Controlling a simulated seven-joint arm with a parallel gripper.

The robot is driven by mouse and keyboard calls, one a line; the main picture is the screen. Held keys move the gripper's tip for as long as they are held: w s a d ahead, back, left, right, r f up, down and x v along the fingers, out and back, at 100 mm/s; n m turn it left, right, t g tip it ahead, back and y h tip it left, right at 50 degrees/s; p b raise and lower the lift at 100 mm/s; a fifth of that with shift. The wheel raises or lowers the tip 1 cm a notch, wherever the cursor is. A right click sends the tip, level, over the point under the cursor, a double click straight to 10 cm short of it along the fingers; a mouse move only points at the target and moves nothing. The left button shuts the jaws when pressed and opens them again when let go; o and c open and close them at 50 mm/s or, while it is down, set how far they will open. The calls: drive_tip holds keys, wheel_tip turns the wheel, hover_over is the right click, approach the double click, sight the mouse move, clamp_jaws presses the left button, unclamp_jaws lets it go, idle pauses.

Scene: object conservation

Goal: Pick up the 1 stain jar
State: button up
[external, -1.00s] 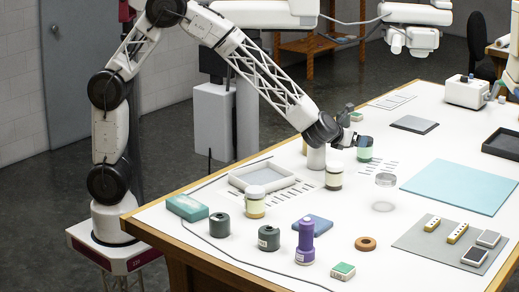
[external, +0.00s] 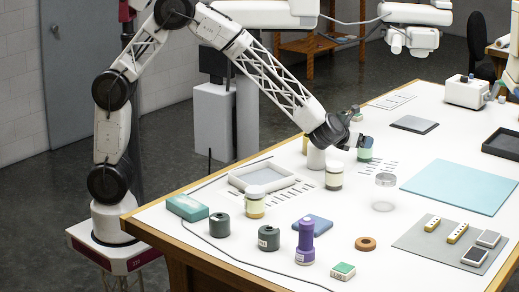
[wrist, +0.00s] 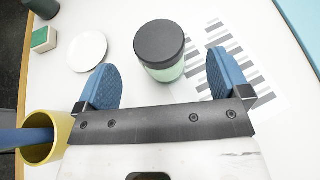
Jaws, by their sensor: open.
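A jar with a dark lid and pale green contents (wrist: 160,45) stands upright just ahead of my gripper in the wrist view. In the external view this green jar (external: 365,155) is partly covered by my gripper (external: 362,141). My gripper (wrist: 164,80) is open, its blue finger pads on either side of the jar's near side, with gaps on both sides and no visible contact. Label text is too small to read, so I cannot tell which is marked 1.
A striped sheet (wrist: 228,55) lies right of the jar. A yellow cup (wrist: 60,150) holding something blue is close to my left finger. A white disc (wrist: 87,51) and a green box (wrist: 43,39) lie left. A pale tray (external: 236,182) and clear dish (external: 385,180) stand nearby.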

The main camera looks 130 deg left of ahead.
drive_tip(key=shift+x, duration=2.2)
drive_tip(key=c, duration=1.1)
